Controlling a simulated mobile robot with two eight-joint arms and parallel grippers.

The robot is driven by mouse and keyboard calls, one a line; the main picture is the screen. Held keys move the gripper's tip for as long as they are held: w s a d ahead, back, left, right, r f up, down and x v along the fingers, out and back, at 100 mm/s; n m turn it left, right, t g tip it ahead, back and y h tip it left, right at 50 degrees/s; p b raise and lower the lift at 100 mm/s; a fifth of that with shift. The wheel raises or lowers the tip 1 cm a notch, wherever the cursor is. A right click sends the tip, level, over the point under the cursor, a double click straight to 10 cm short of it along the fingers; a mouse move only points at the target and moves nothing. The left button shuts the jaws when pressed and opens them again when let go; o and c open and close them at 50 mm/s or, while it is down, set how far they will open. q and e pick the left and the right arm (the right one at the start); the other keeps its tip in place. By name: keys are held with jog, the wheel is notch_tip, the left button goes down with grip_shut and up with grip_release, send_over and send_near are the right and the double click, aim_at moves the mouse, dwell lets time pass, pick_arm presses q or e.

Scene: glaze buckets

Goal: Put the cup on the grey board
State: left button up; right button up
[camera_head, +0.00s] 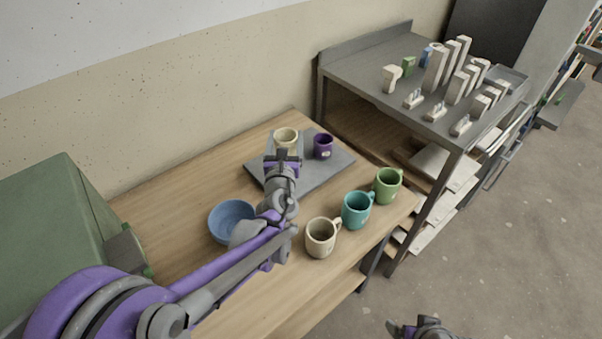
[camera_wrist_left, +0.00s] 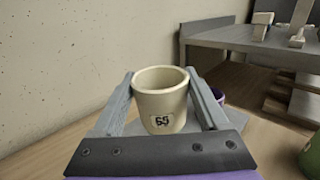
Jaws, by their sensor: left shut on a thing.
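A cream cup (camera_head: 286,136) with a number label is between the fingers of my left gripper (camera_head: 283,154), which is shut on it. In the left wrist view the cup (camera_wrist_left: 161,100) is upright, with a finger on each side. The grey board (camera_head: 328,166) lies on the wooden table. The held cup is over or at the board's far left part; its base is hidden in the head view, so I cannot tell whether it touches. A purple cup (camera_head: 323,147) stands on the board to the right. Part of my right gripper (camera_head: 424,328) shows at the bottom edge.
A blue bowl (camera_head: 232,220) stands left of my left forearm. A beige mug (camera_head: 321,238), a teal mug (camera_head: 356,211) and a green mug (camera_head: 388,186) stand along the table's right edge. A metal table (camera_head: 350,70) with pale blocks is behind. The board's right front part is bare.

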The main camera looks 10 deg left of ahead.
pick_arm(q)
jog(key=shift+w+f+h+b, duration=0.3)
jog(key=shift+w+f+b, duration=0.05)
jog(key=shift+w+b, duration=0.5)
jog(key=shift+f, duration=0.25)
notch_tip(320, 180, down, 9)
jog(key=b, duration=0.2)
jog(key=shift+b, duration=0.4)
pick_arm(e)
notch_tip(320, 180, down, 7)
jog(key=shift+w+r, duration=0.15)
jog(key=shift+w, duration=0.05)
pick_arm(q)
jog(key=shift+f, duration=0.2)
jog(key=o, duration=1.4)
jog(key=shift+o, duration=0.2)
jog(key=shift+r, duration=0.25)
jog(key=s, duration=0.4)
jog(key=s+d, duration=0.1)
jog(key=s, duration=0.7)
jog(key=shift+d+p, duration=0.2)
jog(key=shift+p, duration=0.2)
pick_arm(e)
jog(key=shift+r, duration=0.5)
